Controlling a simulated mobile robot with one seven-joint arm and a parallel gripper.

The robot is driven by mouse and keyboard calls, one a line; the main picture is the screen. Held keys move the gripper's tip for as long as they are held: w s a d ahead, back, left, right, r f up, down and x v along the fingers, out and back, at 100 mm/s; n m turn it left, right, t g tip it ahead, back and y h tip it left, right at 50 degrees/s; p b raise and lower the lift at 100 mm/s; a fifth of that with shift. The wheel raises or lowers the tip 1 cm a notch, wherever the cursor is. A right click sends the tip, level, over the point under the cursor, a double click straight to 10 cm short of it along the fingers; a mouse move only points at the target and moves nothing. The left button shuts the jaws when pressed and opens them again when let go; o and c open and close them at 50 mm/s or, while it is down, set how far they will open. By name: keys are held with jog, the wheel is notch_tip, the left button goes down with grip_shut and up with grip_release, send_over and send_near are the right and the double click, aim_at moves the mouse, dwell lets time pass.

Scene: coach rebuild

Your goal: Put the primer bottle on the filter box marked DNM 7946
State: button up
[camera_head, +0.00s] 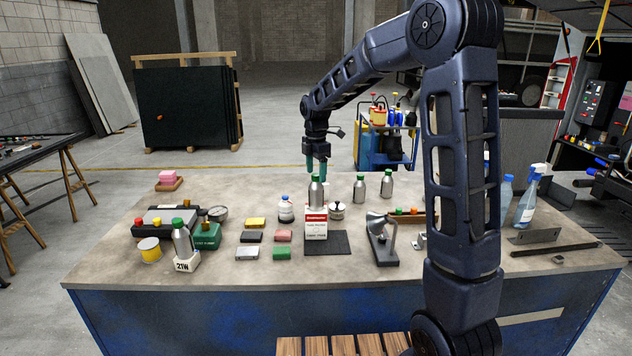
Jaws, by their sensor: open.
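A silver bottle with a green cap (316,192) stands upright on a white box with a red top band (316,229) mid-table. The box's print is too small to read. My gripper (316,171), with teal fingers, points down right above this bottle. Its fingers are open, with their tips near the cap; I cannot tell whether they touch it. Similar green-capped bottles stand at the back, one left (359,186) and one right (386,184). Another (182,238) is at the front left, on or behind a white block marked 21W (187,263). No primer label is readable.
A dark mat (337,243) lies around the box's right side. Small coloured blocks (283,236) lie to its left, and a metal stand (383,241) to its right. A white jar (286,210) and a small pot (336,211) stand close by. Spray bottles (527,205) are at the right.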

notch_tip(320, 180, up, 7)
jog(key=shift+r, duration=0.1)
jog(key=s+d+r+m+t, duration=0.3)
jog(key=s+d+m, duration=1.4)
jog(key=s+d, duration=0.4)
jog(key=s+d+f+m+t, duration=0.1)
jog(key=s+d+f+m, duration=0.2)
jog(key=s+m, duration=0.3)
jog(key=s+f, duration=0.1)
jog(key=s, duration=0.3)
jog(key=shift+t, duration=0.3)
